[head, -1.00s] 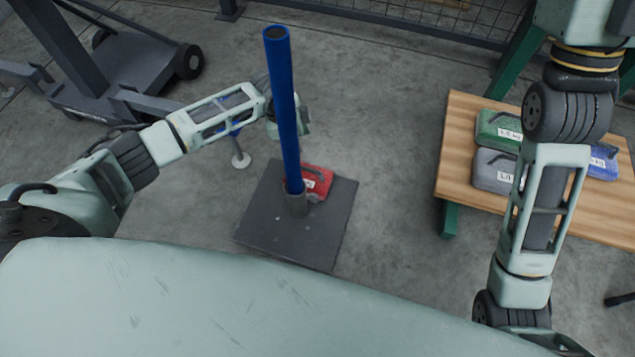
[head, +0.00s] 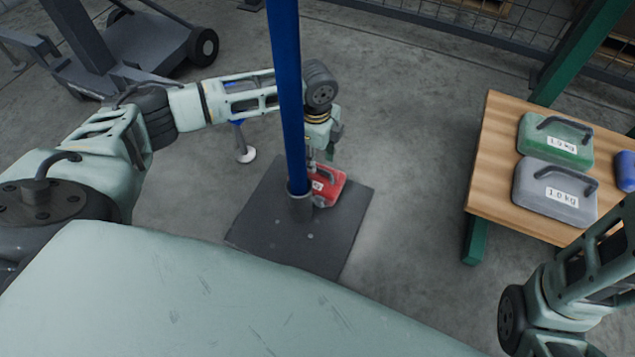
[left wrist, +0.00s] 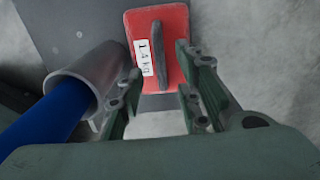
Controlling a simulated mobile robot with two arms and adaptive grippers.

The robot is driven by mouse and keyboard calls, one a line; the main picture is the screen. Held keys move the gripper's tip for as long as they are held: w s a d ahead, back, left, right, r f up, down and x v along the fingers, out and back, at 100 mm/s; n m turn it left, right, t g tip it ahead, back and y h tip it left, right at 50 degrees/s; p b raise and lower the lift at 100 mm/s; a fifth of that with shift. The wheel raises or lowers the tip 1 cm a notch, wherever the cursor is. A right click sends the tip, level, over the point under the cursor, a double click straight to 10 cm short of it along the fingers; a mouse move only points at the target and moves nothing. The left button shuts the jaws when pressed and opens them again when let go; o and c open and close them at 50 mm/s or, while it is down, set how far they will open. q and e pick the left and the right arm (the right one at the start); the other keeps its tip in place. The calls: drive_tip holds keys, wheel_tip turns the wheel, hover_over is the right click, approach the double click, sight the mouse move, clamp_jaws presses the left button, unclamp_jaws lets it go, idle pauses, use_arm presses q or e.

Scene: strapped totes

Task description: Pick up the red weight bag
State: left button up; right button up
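The red weight bag (head: 330,186) lies on the dark square base plate (head: 262,240), right beside the blue post's socket. In the left wrist view the red weight bag (left wrist: 176,30) shows a dark handle and a "1.4 kg" label. My left gripper (left wrist: 157,95) is open, its two fingers apart with the bag's near end between or just beyond their tips; contact cannot be told. In the head view my left gripper (head: 322,155) is above the bag, partly hidden by the blue post. My right arm is at the lower right, its gripper out of the picture.
The blue post (head: 287,100) stands upright in a grey socket (head: 300,207), close to the left gripper. A wooden table (head: 496,130) at right holds green (head: 555,140), grey (head: 553,188) and blue (head: 625,170) weight bags. A wheeled dark frame (head: 150,50) is at back left.

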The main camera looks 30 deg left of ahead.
sight(316, 177)
use_arm(q)
drive_tip(key=shift+f, duration=0.4)
wheel_tip(316, 177, down, 5)
drive_tip(key=b, duration=0.4)
drive_tip(key=shift+r, duration=0.1)
drive_tip(key=shift+r, duration=0.1)
clamp_jaws()
drive_tip(key=shift+w, duration=0.1)
